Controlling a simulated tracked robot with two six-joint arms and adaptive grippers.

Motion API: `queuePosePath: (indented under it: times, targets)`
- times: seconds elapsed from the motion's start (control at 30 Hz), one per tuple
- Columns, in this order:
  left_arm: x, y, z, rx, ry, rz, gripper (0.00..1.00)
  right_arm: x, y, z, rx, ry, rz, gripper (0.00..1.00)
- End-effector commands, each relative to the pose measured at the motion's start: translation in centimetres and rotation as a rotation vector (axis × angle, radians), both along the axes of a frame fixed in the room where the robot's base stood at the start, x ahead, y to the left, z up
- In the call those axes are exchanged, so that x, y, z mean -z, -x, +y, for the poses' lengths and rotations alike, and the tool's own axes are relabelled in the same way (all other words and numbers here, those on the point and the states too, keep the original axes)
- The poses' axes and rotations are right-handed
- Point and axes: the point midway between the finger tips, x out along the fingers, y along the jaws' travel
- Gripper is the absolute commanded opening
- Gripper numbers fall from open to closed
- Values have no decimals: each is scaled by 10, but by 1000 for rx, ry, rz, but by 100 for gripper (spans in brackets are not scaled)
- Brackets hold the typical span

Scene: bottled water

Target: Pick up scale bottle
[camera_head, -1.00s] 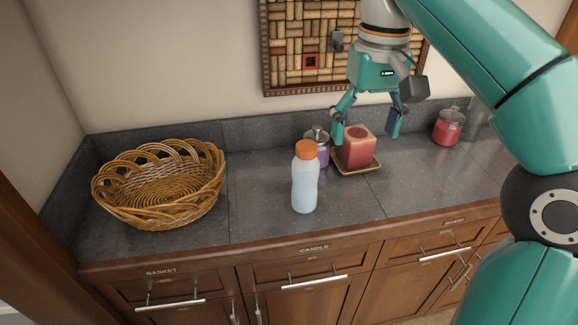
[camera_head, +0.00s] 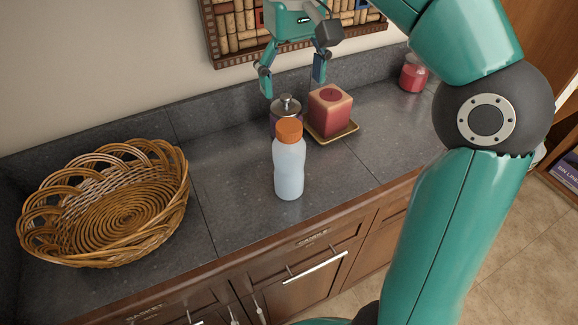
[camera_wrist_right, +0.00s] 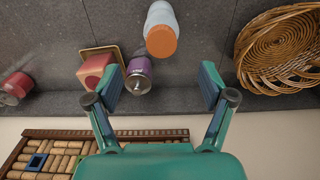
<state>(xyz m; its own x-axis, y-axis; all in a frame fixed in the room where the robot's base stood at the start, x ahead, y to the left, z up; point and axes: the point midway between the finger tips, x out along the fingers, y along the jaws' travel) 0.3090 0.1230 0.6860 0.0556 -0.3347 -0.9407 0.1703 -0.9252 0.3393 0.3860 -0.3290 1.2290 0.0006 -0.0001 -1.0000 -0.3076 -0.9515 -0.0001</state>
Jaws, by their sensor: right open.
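The bottle (camera_head: 289,165) is pale bluish white with an orange cap and stands upright on the dark counter, near its front edge. In the right wrist view the bottle (camera_wrist_right: 160,14) shows at the top middle, its orange cap towards me. My right gripper (camera_head: 292,88) is open and empty, above and behind the bottle near the wall. In the right wrist view its fingertips (camera_wrist_right: 164,84) are spread, with the bottle beyond the gap between them. The gripper does not touch the bottle. My left gripper is not in view.
A purple jar with a metal lid (camera_head: 286,108) stands close behind the bottle. A red candle (camera_head: 330,112) on a gold tray (camera_head: 345,134) is to its right. A wicker basket (camera_head: 110,215) fills the left counter. A red jar (camera_head: 413,75) is farther right. A cork board (camera_head: 225,50) hangs behind.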

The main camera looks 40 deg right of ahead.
Motion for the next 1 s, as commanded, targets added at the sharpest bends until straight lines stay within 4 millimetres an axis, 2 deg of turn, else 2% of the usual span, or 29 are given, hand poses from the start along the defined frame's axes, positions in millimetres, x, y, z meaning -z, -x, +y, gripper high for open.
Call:
queuePosePath:
  times: [0.03, 0.23, 0.57, 0.8, 1.0]
  targets:
    - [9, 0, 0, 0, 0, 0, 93, 17, 0, 1, -3, 0, 4, 82]
    - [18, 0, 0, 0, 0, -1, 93, 53, -3, 3, -7, 0, 3, 82]
    - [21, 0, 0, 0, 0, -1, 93, 76, -5, 3, -9, 0, 1, 82]
    - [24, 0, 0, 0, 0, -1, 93, 109, -10, 0, -11, 0, 3, 82]
    - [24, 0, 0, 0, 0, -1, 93, 121, -11, 0, -11, -1, -1, 82]
